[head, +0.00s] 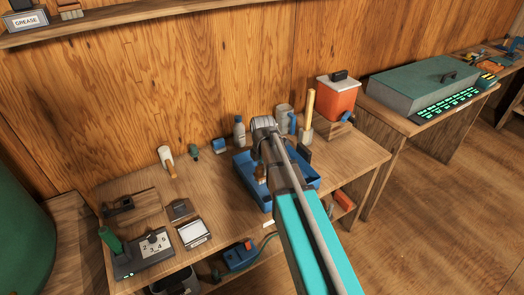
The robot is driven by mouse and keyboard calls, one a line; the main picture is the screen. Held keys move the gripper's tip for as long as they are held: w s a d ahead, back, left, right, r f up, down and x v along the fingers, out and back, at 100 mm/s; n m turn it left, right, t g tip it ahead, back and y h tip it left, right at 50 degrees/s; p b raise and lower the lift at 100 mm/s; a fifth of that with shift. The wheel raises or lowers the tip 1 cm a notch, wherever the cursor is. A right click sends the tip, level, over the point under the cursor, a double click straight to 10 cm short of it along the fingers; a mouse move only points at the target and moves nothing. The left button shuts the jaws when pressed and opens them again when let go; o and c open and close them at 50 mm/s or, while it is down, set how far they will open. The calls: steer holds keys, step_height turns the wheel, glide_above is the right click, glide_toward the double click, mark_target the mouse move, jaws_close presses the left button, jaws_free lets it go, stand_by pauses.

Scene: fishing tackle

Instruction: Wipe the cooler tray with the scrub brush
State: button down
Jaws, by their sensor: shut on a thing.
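The cooler tray is a blue open tray (245,183) on the wooden workbench, right of its middle. My arm crosses in front of it and hides much of its inside and right part. My gripper (261,165) points down over the tray, mostly hidden by my own arm, and is shut on the scrub brush. A small brown part of the brush (260,174) shows just below the gripper, inside the tray's outline. Whether the bristles touch the tray floor cannot be told.
A grey mug (283,119), an upright wooden-handled tool (308,112) and an orange box (338,97) stand behind and right of the tray. A blue bottle (239,131) stands behind it. A number plate device (151,247) and a framed pad (194,233) lie left.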

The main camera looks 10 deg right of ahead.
steer(key=shift+a, duration=0.1)
steer(key=shift+w+f, duration=0.2)
steer(key=shift+w, duration=0.35)
steer(key=w+d+f+b, duration=0.1)
steer(key=w+f+b, duration=0.1)
steer(key=w, duration=0.4)
steer(key=w+d+f+b, duration=0.1)
steer(key=w+f+b, duration=0.1)
steer(key=w, duration=0.5)
steer(key=shift+d, duration=0.3)
steer(key=shift+f+b, duration=0.15)
steer(key=shift+b, duration=0.2)
